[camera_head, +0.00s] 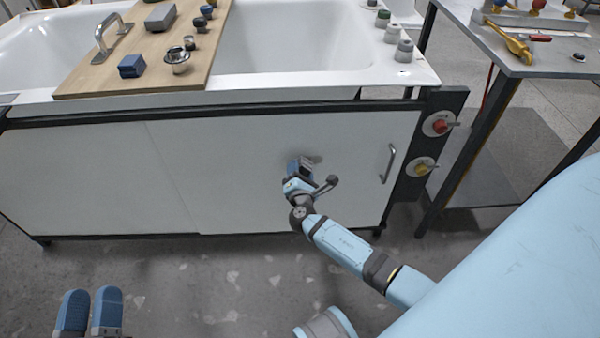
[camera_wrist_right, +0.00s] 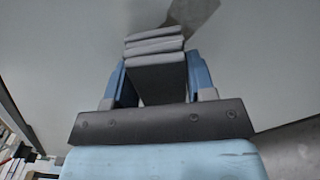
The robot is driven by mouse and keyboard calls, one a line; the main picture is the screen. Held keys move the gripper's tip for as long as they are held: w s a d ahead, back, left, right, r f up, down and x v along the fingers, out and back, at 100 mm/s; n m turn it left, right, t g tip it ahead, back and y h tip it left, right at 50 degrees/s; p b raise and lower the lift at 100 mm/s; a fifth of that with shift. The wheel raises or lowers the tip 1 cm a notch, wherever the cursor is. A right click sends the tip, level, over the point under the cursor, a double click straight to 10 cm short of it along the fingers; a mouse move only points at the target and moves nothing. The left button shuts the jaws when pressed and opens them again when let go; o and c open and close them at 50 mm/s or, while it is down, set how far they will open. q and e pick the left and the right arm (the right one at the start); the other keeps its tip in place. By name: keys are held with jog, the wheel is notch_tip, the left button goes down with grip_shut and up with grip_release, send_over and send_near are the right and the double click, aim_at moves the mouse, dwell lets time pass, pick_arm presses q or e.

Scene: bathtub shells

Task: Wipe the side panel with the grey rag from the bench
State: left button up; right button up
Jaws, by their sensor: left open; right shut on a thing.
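The white side panel (camera_head: 240,160) covers the front of the bathtub bench, with a metal handle (camera_head: 387,163) near its right end. My right gripper (camera_head: 300,165) is in front of the panel, right of its middle. It is shut on the folded grey rag, which shows between its blue fingers in the right wrist view (camera_wrist_right: 156,62). The rag is at the panel's face; I cannot tell whether it touches. A dark grey patch (camera_wrist_right: 190,12) shows on the panel just beyond the rag. My left gripper (camera_head: 90,295) is open and empty, low at the left above the floor.
A wooden board (camera_head: 150,50) with a blue block (camera_head: 131,66) and several fittings lies across the white tub (camera_head: 290,40). Red (camera_head: 439,125) and yellow (camera_head: 424,166) knobs sit right of the panel. A grey table (camera_head: 500,50) with tools stands at the right.

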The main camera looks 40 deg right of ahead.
aim_at(311, 166)
jog(key=shift+x, duration=0.8)
jog(key=shift+s, duration=0.1)
jog(key=shift+s+d, duration=0.5)
jog(key=shift+d, duration=0.25)
jog(key=shift+s+d, duration=0.5)
jog(key=shift+d, duration=0.25)
jog(key=shift+s+d, duration=0.4)
jog(key=shift+d, duration=0.45)
jog(key=shift+s+d, duration=0.45)
jog(key=shift+d, duration=0.35)
jog(key=shift+s, duration=0.1)
jog(key=shift+w+a+r+b, duration=0.1)
jog(key=shift+w+a+b, duration=0.25)
jog(key=shift+w+a, duration=0.4)
jog(key=shift+w+a+b, duration=0.3)
jog(key=shift+w+a, duration=0.2)
jog(key=shift+a, duration=0.45)
jog(key=shift+w+a+b, duration=0.15)
jog(key=shift+w+a, duration=0.3)
jog(key=shift+a, duration=0.3)
jog(key=shift+w+a+b, duration=0.15)
jog(key=shift+w+a, duration=0.25)
jog(key=shift+a, duration=0.4)
